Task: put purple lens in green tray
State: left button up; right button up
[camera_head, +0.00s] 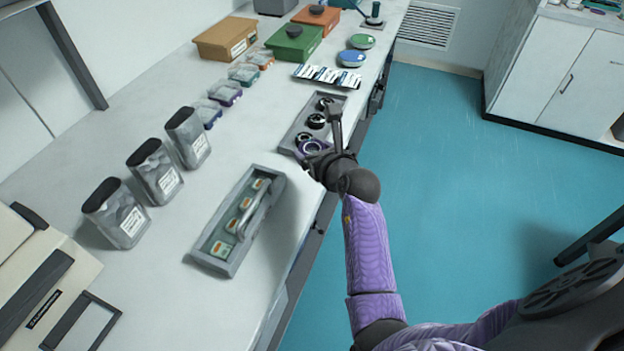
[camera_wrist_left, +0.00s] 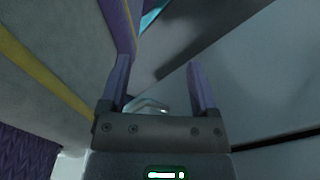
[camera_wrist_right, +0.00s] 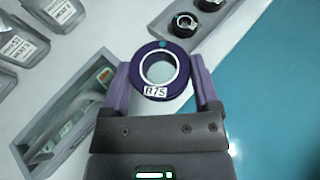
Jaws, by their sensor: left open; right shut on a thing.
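The purple lens (camera_wrist_right: 160,72), a dark purple ring with clear glass and a white label, is between the fingers of my right gripper (camera_wrist_right: 159,80). In the head view the purple lens (camera_head: 311,146) shows at the near end of the grey lens tray, partly hidden by my right gripper (camera_head: 316,157). I cannot tell whether it is clear of that tray. A round green tray (camera_head: 360,41) lies far back near the bench's right edge, beyond a round blue one. My left gripper (camera_wrist_left: 160,80) is open and empty; it is out of the head view.
The grey lens tray (camera_head: 290,136) holds other black-rimmed lenses. A grey case with a handle (camera_head: 212,262) stands nearer. The blue tray (camera_head: 351,58), a rack of labelled slides (camera_head: 320,76) and a green box (camera_head: 294,42) stand farther back. Several grey bins line the left.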

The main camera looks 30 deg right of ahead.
jog(key=b, duration=0.5)
send_over(313, 191)
notch_tip(313, 191, down, 6)
jog(key=shift+f, duration=0.15)
notch_tip(313, 191, down, 4)
jog(key=shift+r+b, duration=0.15)
jog(key=shift+b, duration=1.1)
jog(key=shift+f, duration=0.3)
jog(key=shift+w+r, duration=0.1)
jog(key=shift+r, duration=0.1)
jog(key=o, duration=1.2)
jog(key=shift+f, duration=0.1)
pick_arm(q)
notch_tip(313, 191, down, 7)
jog(key=s+a, duration=0.1)
jog(key=s, duration=0.1)
jog(key=shift+a+f+g, duration=0.15)
jog(key=shift+a+g, duration=0.05)
jog(key=shift+g, duration=0.1)
pick_arm(e)
jog(key=shift+o, duration=0.2)
